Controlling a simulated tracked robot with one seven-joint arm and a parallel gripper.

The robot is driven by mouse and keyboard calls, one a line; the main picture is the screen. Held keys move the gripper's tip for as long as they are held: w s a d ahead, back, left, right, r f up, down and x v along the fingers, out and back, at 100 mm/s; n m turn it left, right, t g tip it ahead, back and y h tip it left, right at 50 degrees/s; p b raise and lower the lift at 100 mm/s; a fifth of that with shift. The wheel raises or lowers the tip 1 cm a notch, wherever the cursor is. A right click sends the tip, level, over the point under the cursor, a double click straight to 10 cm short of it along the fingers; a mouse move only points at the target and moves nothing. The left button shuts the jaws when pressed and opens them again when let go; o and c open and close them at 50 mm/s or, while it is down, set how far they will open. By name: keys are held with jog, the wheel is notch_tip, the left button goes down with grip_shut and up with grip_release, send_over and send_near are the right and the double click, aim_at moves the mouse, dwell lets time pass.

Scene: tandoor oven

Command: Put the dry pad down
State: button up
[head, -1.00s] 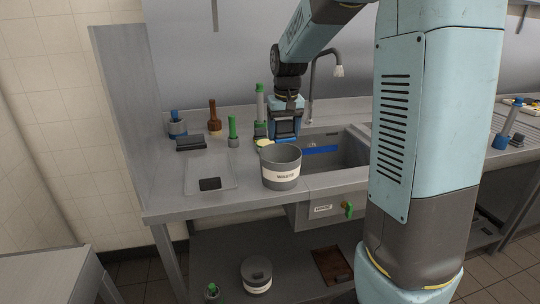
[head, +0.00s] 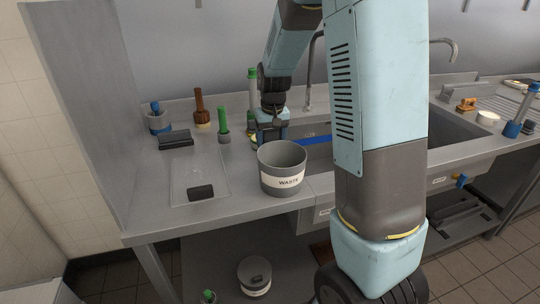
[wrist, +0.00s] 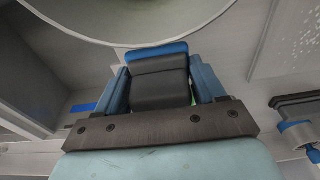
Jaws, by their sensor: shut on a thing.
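My gripper (head: 271,138) is low over the steel counter, just behind the grey waste bin (head: 283,183). In the wrist view my gripper (wrist: 160,78) has its two blue fingers shut on a dark grey pad with a blue edge (wrist: 160,90), which looks like the dry pad. The bin's rim curves close beyond the pad there. In the head view the pad is mostly hidden by the gripper and the bin, so I cannot tell whether it touches the counter.
A black block (head: 175,138) lies before the cup. The sink is right.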

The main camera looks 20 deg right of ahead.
jog(key=shift+a+f, duration=0.15)
jog(key=shift+f, duration=2.75)
jog(key=shift+s+f, duration=0.1)
jog(key=shift+f, duration=0.1)
jog(key=o, duration=1)
jog(key=shift+o, duration=1)
jog(key=shift+s, duration=0.1)
